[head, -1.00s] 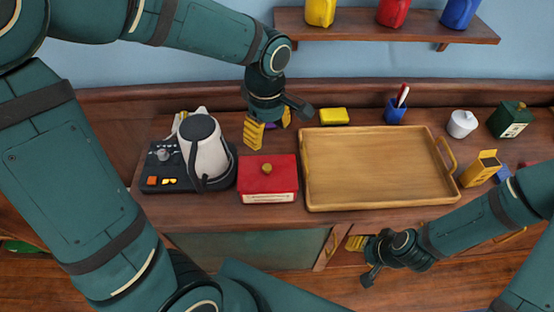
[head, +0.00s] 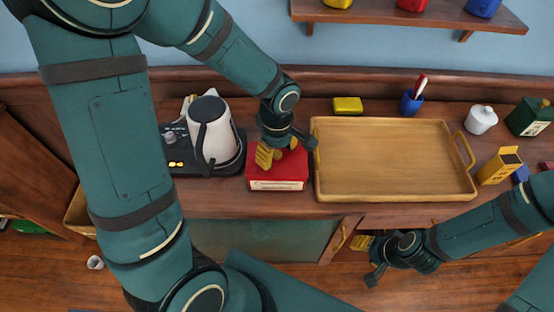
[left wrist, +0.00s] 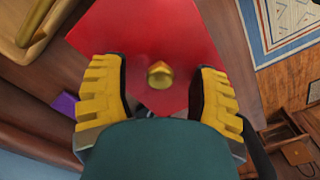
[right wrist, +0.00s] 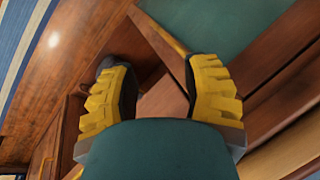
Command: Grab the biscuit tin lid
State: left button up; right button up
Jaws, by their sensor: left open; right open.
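The biscuit tin (head: 278,184) is a red box with a pale label on its front, on the counter between the kettle and the wooden tray. Its red lid (left wrist: 130,30) has a brass knob (left wrist: 159,75) on top. My left gripper (head: 278,155) is open over the lid and hides the knob in the head view. In the left wrist view the knob lies between and just beyond the open yellow fingers (left wrist: 160,90); I cannot tell whether they touch the lid. My right gripper (head: 366,258) is open and empty, low in front of the counter.
A kettle (head: 212,130) on a dark base stands close left of the tin. The wooden tray (head: 395,160) lies close on its right. Behind are a yellow sponge (head: 347,105) and a blue cup (head: 411,103). A yellow box (head: 499,166) and white pot (head: 481,120) stand further right.

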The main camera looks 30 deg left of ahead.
pick_arm(q)
jog(key=shift+f, duration=0.35)
jog(key=shift+c, duration=0.2)
grip_shut()
jog(key=shift+r, duration=0.1)
